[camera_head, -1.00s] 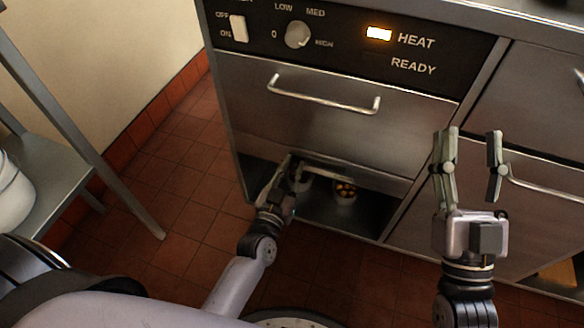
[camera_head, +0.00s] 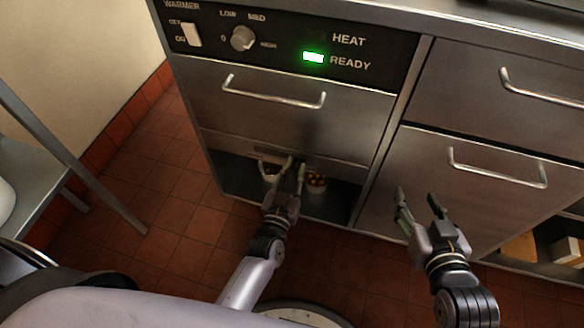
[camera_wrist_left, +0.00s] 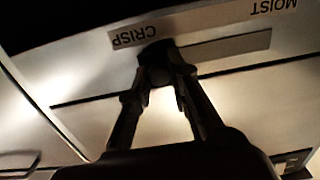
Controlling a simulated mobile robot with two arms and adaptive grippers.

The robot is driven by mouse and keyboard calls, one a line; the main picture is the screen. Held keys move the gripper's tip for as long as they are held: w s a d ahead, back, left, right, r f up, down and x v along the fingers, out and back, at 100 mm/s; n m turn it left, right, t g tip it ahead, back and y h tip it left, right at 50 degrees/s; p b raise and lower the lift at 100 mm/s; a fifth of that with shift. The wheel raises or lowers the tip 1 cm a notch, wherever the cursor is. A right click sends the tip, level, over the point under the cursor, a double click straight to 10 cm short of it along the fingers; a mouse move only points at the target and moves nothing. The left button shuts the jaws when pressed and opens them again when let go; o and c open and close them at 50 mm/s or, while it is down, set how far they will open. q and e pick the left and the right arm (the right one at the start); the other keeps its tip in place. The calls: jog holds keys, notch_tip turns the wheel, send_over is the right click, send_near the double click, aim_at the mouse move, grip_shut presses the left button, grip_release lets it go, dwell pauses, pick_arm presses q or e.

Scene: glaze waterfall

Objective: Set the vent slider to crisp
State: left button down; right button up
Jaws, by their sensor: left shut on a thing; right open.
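The vent slider's dark knob (camera_wrist_left: 155,62) shows in the left wrist view, beside the CRISP label (camera_wrist_left: 134,38). It sits at the CRISP end of its slot (camera_wrist_left: 225,48), and the open slot runs toward the MOIST label (camera_wrist_left: 278,8). My left gripper (camera_wrist_left: 165,68) is shut on the knob. In the head view my left gripper (camera_head: 292,172) is low at the front of the warmer, under the drawer, and I cannot make out the knob there. My right gripper (camera_head: 418,200) is open and empty in front of the right-hand drawers.
The warmer panel has a power switch (camera_head: 191,34), a dial (camera_head: 242,38) and a lit green READY lamp (camera_head: 313,57). A drawer handle (camera_head: 275,98) sits above my left gripper. A steel shelf (camera_head: 40,178) stands at left.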

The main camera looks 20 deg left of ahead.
pick_arm(q)
jog(key=shift+d, duration=0.25)
jog(key=c, duration=1.5)
grip_release()
jog(key=shift+s, duration=0.15)
jog(key=s, duration=1.1)
jog(key=shift+s+a, duration=0.2)
jog(key=shift+s, duration=0.2)
